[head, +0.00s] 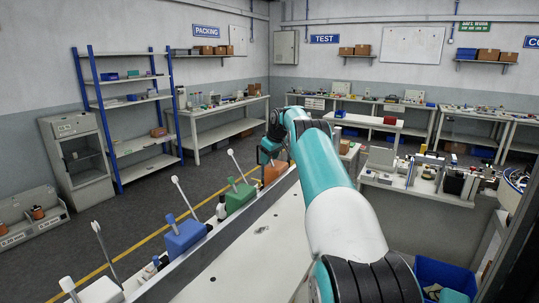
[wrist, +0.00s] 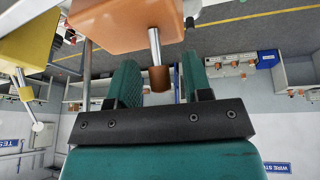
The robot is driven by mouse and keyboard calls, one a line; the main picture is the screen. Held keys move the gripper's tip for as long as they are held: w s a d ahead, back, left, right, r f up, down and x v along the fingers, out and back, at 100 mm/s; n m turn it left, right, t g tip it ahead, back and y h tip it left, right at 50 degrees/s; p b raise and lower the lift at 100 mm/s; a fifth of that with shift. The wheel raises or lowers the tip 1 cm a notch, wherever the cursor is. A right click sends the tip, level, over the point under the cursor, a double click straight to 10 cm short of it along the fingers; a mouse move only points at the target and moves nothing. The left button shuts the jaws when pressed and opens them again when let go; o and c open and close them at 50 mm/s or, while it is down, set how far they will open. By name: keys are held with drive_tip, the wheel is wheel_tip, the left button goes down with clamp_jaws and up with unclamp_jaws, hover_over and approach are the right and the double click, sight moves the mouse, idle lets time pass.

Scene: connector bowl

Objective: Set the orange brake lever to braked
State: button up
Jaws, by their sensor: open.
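The orange brake unit (head: 275,171) stands toward the far end of a row of coloured units in the head view, partly hidden by my arm. In the wrist view its orange housing (wrist: 125,22) fills the top. A metal lever with a brownish-orange knob (wrist: 160,79) sticks out from it. My gripper (wrist: 160,78) is open, with one green finger on each side of the knob and a visible gap on both sides. In the head view my gripper (head: 268,150) is small and dark beside the orange unit. The lever's position marking cannot be read.
A green unit (head: 239,197), a blue unit (head: 185,238) and a white unit (head: 100,291) stand nearer in the row, with long white-knobbed levers among them. A yellow unit (wrist: 32,45) with a lever is beside the orange one in the wrist view. The pale bench top (head: 250,250) looks mostly clear.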

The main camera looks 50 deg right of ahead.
drive_tip(key=shift+f, duration=0.1)
clamp_jaws()
